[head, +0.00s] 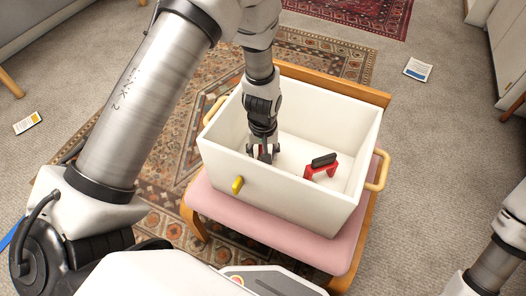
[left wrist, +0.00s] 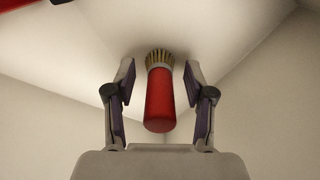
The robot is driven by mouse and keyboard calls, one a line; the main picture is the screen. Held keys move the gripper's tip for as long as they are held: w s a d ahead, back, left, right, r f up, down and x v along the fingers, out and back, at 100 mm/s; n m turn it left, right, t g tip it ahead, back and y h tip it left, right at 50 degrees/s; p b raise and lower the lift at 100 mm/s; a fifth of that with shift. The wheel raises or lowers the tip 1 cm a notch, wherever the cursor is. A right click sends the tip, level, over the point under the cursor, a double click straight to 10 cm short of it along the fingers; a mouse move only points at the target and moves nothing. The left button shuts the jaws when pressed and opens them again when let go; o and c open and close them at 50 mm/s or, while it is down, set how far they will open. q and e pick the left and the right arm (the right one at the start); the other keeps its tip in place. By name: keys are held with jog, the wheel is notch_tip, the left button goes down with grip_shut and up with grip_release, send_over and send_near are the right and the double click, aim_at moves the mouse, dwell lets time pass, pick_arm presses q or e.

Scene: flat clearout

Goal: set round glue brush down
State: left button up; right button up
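The round glue brush (left wrist: 159,98) has a red handle, a pale collar and tan bristles. In the left wrist view it is between the fingers of my left gripper (left wrist: 159,100), with a gap on each side. That gripper is open and reaches down into the white box (head: 278,195), near its left side, in the head view (head: 264,156). There the gripper mostly hides the brush. The bristle end is towards the box's pale inside; I cannot tell whether it touches. My right gripper is out of view; only part of that arm shows at the lower right.
A red tool with a black grip (head: 322,167) is in the box, right of my left gripper. The box has yellow handles and sits on a pink-cushioned chair (head: 262,239). Cards lie on the floor at left (head: 27,123) and right (head: 417,70).

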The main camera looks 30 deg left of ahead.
pick_arm(q)
jog(key=shift+r, duration=0.1)
notch_tip(320, 180, up, 12)
jog(key=p, duration=0.5)
